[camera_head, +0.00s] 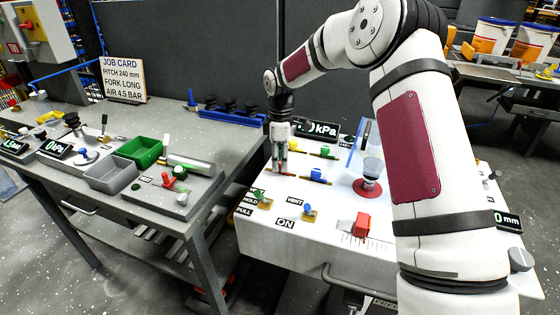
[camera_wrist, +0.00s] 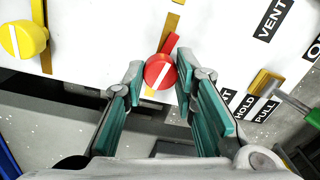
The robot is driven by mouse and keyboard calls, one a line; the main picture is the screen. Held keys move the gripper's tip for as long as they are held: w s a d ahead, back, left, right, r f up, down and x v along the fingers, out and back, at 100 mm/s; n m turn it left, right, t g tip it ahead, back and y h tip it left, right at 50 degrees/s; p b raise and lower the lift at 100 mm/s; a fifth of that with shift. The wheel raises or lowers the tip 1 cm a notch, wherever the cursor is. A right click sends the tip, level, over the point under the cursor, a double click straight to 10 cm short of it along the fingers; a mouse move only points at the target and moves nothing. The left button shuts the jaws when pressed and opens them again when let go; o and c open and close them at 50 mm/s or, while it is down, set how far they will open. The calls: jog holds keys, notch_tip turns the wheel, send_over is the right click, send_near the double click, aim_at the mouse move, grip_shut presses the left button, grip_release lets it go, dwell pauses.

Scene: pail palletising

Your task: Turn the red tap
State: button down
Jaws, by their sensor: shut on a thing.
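The red tap has a round red knob (camera_wrist: 160,72) with a white stripe and a red bar behind it, mounted on a brass strip at the edge of the white bench top. My gripper (camera_head: 280,168) reaches down to it at the back left of the white bench. In the wrist view its teal-padded fingers (camera_wrist: 158,76) stand on either side of the knob, closed on it. In the head view the fingers hide most of the tap.
A yellow knob (camera_wrist: 24,38) is left of the tap in the wrist view. A red block (camera_head: 361,224) is nearer the front. A gap separates the grey table (camera_head: 215,135).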

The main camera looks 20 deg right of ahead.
jog(key=m+b, duration=0.1)
jog(key=m, duration=0.3)
jog(key=m+b, duration=0.1)
jog(key=m, duration=0.6)
jog(key=shift+m+b, duration=0.4)
jog(key=shift+s+m, duration=0.1)
jog(key=shift+m, duration=1.8)
jog(key=c, duration=1.3)
grip_release()
